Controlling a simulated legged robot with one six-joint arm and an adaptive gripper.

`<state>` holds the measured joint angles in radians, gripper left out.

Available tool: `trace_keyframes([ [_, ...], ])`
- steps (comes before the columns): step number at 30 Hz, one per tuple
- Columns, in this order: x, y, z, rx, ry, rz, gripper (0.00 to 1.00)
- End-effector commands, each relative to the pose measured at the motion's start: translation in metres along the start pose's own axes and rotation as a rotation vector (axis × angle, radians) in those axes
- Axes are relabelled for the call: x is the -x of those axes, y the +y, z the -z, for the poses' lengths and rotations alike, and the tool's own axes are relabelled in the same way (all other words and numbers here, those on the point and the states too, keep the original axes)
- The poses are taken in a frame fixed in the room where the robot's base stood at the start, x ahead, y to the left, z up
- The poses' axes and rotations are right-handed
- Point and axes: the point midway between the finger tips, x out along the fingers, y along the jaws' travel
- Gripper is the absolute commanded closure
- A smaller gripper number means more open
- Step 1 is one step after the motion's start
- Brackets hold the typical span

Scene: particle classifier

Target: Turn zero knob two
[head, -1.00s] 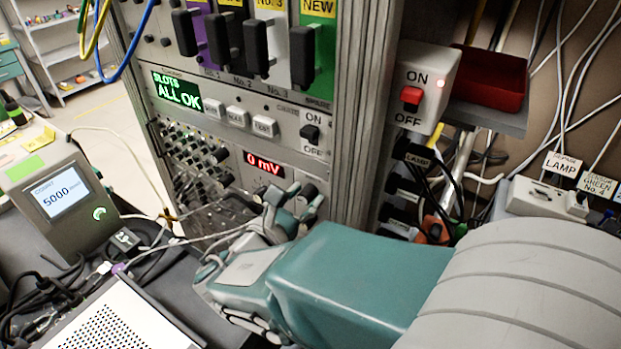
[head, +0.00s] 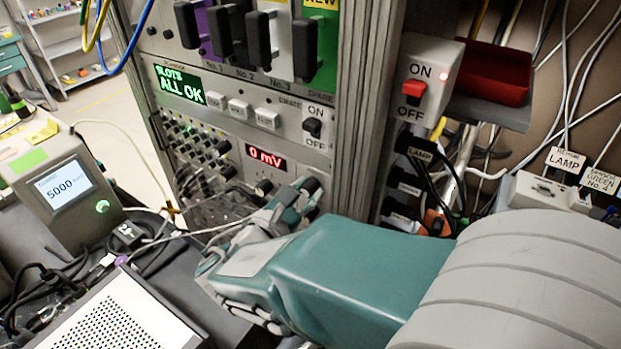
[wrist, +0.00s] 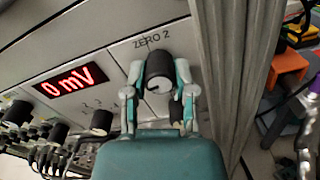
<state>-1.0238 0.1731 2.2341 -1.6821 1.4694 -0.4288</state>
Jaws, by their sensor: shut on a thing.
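The zero 2 knob (wrist: 159,72) is a black round knob with a pale mark, under the "ZERO 2" label on the grey panel. In the wrist view my gripper (wrist: 158,80) has one finger on each side of it and is shut on it. In the head view my gripper (head: 296,197) is at the lower right of the rack panel, and the knob (head: 311,185) shows just above the fingers. The red display (wrist: 68,79) left of the knob reads 0 mV, and it also shows in the head view (head: 266,157).
Several other black knobs (wrist: 101,122) and cables sit left of my gripper. The rack's metal post (head: 358,110) stands close on the right. A perforated white-topped box (head: 110,315) and a counter box (head: 62,190) reading 5000 are at left.

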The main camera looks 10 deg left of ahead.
Motion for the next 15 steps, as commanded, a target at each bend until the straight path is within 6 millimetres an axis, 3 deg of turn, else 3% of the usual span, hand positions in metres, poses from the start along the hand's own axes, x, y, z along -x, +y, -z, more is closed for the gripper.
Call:
trace_keyframes([
  [3,0.0001,0.0014,-0.0003,0.0,0.0,-0.004,1.0],
  [4,0.0002,0.0014,-0.0004,0.0,0.0,-0.004,0.52],
  [15,0.0009,0.0,-0.0007,0.0,0.0,-0.002,0.5],
])
